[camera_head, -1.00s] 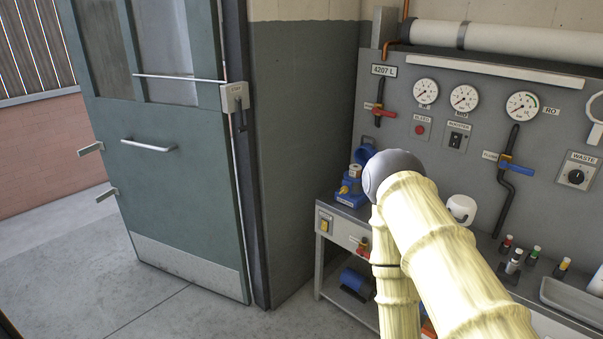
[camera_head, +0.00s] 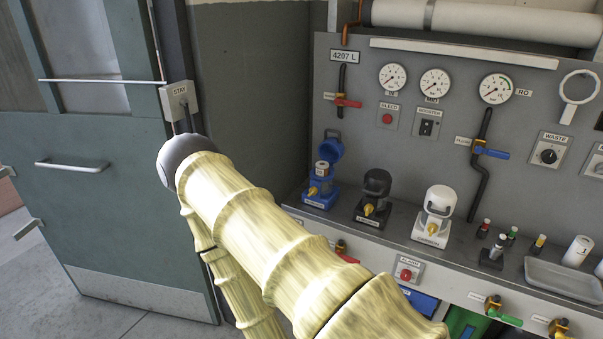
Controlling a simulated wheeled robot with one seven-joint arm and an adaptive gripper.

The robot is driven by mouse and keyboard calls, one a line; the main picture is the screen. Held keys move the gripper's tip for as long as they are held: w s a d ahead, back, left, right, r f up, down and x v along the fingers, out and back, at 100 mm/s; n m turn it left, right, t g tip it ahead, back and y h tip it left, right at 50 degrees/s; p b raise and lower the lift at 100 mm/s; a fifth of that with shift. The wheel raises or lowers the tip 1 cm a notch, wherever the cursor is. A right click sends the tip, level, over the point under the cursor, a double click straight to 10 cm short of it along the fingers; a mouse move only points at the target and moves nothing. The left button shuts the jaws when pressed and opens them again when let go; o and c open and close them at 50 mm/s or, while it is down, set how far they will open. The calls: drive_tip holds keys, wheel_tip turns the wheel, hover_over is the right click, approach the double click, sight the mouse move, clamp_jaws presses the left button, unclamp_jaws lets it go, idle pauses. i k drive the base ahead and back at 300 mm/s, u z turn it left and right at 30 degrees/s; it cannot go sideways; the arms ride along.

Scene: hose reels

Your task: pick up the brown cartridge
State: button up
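I cannot make out a clearly brown cartridge. A small pale cylinder (camera_head: 322,169) with a darker top sits in the blue housing (camera_head: 320,192), whose lid stands open. A white cylinder (camera_head: 578,250) marked with a number stands at the right by the grey tray. The black housing (camera_head: 374,198) and the white housing (camera_head: 434,216) have their caps on. My pale, bamboo-like arm crosses the lower middle of the view. My gripper is not in view.
Several small vials with coloured caps, one of them a red-capped vial (camera_head: 484,228), stand beside the grey tray (camera_head: 565,279). A gauge panel (camera_head: 400,150) backs the bench. Valves and an alarm button (camera_head: 405,274) line its front. A green door (camera_head: 110,190) is at left.

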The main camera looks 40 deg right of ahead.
sight(322, 167)
drive_tip(key=z, duration=0.5)
drive_tip(key=i, duration=0.95)
drive_tip(key=z, duration=0.8)
